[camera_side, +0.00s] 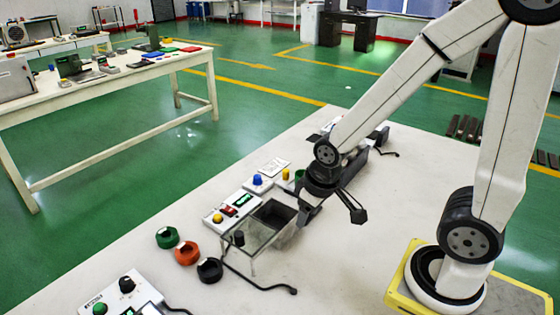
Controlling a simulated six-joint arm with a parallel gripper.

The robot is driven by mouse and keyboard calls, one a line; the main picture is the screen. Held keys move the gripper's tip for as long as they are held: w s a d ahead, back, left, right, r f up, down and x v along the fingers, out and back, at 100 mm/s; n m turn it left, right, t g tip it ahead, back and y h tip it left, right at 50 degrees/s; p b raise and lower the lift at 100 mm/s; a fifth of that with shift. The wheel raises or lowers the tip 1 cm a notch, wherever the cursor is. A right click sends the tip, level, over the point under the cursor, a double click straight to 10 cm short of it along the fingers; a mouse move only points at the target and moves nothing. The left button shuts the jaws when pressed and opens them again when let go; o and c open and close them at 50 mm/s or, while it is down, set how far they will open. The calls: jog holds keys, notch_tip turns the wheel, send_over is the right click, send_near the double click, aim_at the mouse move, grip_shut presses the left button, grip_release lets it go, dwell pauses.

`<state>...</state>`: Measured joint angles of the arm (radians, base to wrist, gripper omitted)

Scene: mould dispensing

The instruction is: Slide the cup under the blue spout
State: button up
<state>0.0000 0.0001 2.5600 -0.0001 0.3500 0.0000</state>
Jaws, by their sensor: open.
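My gripper (331,218) is open above the white table, its two dark fingers spread apart. Its left finger is close to the right side of an open dark box with clear walls (252,240); I cannot tell whether they touch. I see nothing between the fingers. A blue dome (257,180) sits on a small white unit behind the box; I cannot tell whether it belongs to the blue spout. I cannot make out a cup for certain. A green piece (299,175) is partly hidden behind my wrist.
Green (167,238), orange (187,253) and black (209,270) rings lie left of the box. A control box (122,298) is at the front left. A black cable (262,287) crosses the table. A dark machine (358,165) stands behind my wrist. The table's right side is clear.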

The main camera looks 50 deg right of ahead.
jog(key=shift+o, duration=0.8)
jog(key=m+g, duration=0.3)
send_over(286, 170)
jog(key=f, duration=0.3)
jog(key=a+f, duration=0.1)
jog(key=f, duration=0.1)
jog(key=shift+s+f, duration=0.1)
jog(key=shift+f, duration=0.15)
jog(key=shift+d+f, duration=0.15)
jog(key=shift+d, duration=0.35)
jog(key=shift+f, duration=0.1)
jog(key=shift+f, duration=3.8)
